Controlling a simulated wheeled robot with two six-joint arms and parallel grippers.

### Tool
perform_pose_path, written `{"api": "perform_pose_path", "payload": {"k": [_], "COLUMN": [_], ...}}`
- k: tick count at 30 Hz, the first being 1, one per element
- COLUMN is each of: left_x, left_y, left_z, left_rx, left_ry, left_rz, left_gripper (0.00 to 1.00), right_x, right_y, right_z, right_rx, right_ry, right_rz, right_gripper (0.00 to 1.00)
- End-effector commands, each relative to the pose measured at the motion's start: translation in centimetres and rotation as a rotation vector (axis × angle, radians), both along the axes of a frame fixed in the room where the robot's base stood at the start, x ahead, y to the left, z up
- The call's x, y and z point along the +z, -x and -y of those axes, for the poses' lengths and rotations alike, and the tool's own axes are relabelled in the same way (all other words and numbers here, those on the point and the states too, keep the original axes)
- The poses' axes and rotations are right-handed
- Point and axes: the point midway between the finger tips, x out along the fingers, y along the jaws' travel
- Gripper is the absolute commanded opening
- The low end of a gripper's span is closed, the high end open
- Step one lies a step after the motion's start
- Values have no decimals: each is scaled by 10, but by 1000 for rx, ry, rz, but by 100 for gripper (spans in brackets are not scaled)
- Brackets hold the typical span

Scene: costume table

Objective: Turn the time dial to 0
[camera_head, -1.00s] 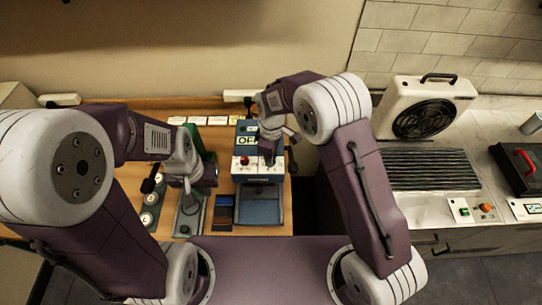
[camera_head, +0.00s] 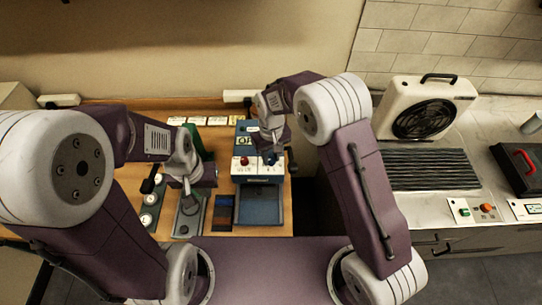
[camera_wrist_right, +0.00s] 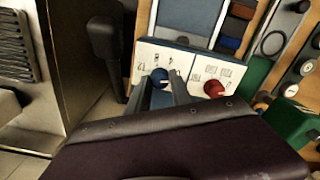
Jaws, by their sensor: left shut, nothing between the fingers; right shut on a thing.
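A blue dial (camera_wrist_right: 160,78) and a red dial (camera_wrist_right: 214,88) sit side by side on a white panel with printed marks. In the head view the blue dial (camera_head: 270,158) is right of the red dial (camera_head: 244,161), on the front of a blue machine (camera_head: 260,205). I cannot read the marks to tell which dial is for time or what value it is at. My right gripper (camera_wrist_right: 162,86) is shut on the blue dial, one finger at each side. My left gripper (camera_head: 186,199) is shut and empty, over the table left of the machine.
A green object (camera_wrist_right: 297,120) and several round dials or discs (camera_wrist_right: 307,68) stand beyond the red dial. Small label cards (camera_head: 198,121) line the table's back. A white fan box (camera_head: 427,107) and a grill (camera_head: 430,170) are on the counter at right.

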Motion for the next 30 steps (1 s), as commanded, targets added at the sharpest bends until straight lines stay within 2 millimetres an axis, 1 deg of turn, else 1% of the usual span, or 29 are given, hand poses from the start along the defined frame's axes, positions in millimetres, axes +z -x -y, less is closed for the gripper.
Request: {"api": "perform_pose_path", "payload": {"k": [7,20,21,23,24,30], "left_x": [0,0,0,0,0,0], "left_y": [0,0,0,0,0,0], "left_z": [0,0,0,0,0,0], "left_rx": [0,0,0,0,0,0], "left_ry": [0,0,0,0,0,0], "left_rz": [0,0,0,0,0,0], "left_gripper": [0,0,0,0,0,0], "right_x": [1,0,0,0,0,0], "right_y": [0,0,0,0,0,0], "right_z": [0,0,0,0,0,0], "right_rx": [-53,-62,-62,-61,-61,-61], "right_ry": [-1,0,0,0,0,0], "right_rz": [2,1,1,1,1,0], "right_gripper": [0,0,29,46,48,48]}}
